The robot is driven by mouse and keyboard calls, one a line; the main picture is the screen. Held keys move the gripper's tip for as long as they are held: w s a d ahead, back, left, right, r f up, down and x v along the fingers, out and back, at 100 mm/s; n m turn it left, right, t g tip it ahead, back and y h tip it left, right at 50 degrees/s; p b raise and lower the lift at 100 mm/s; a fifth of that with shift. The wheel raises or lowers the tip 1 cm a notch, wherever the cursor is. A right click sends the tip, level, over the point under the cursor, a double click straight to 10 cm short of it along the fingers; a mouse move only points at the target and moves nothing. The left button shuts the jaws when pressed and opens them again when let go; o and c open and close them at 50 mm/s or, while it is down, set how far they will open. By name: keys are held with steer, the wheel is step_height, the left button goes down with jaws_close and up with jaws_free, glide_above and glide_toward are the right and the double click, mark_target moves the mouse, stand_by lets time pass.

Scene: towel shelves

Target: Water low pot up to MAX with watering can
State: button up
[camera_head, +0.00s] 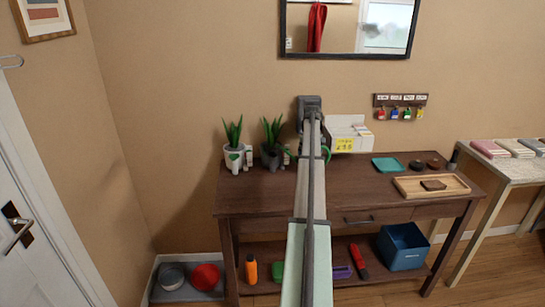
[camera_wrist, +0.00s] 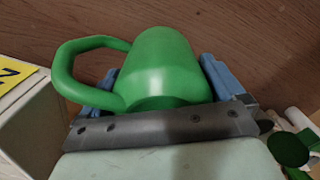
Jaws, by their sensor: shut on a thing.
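My gripper (camera_wrist: 158,84) is shut on a green watering can (camera_wrist: 168,62), with a blue finger on each side of its body. Its looped handle points left in the wrist view. In the head view my arm hides most of the can; a piece of its green handle (camera_head: 327,154) shows right of the arm. Two potted plants stand on the dark wooden table, left of my gripper: one in a white pot (camera_head: 235,160), one in a dark grey pot (camera_head: 270,160). White and green parts show at both pots. Water levels and MAX marks are too small to read.
A white box with a yellow label (camera_head: 344,145) stands close right of my gripper. A teal dish (camera_head: 387,165) and a wooden tray (camera_head: 408,190) lie further right on the table (camera_head: 255,195). Key hooks (camera_head: 400,99) hang above. The table's left front is clear.

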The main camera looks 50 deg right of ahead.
steer(key=shift+s+g+h, duration=0.1)
steer(key=shift+g+h, duration=0.5)
steer(key=shift+g, duration=0.1)
steer(key=shift+w+a+r+g+h, duration=0.15)
steer(key=shift+r+g+h, duration=0.35)
steer(key=shift+r, duration=0.55)
steer(key=shift+w+r+g+h, duration=0.1)
steer(key=shift+r+g+h, duration=0.2)
steer(key=shift+r+g, duration=0.5)
steer(key=shift+r+t, duration=0.1)
steer(key=shift+t, duration=0.2)
steer(key=shift+s+f, duration=0.2)
steer(key=shift+f, duration=0.2)
steer(key=f+t, duration=0.1)
steer(key=f+y, duration=0.1)
steer(key=shift+s+d+f+t+y, duration=0.2)
steer(key=shift+f+t+y, duration=0.1)
steer(key=shift+f+t, duration=0.1)
steer(key=shift+w+f+t, duration=0.1)
steer(key=shift+f+t, duration=0.1)
steer(key=shift+t, duration=0.2)
steer(key=shift+w+y, duration=0.1)
steer(key=shift+y, duration=0.2)
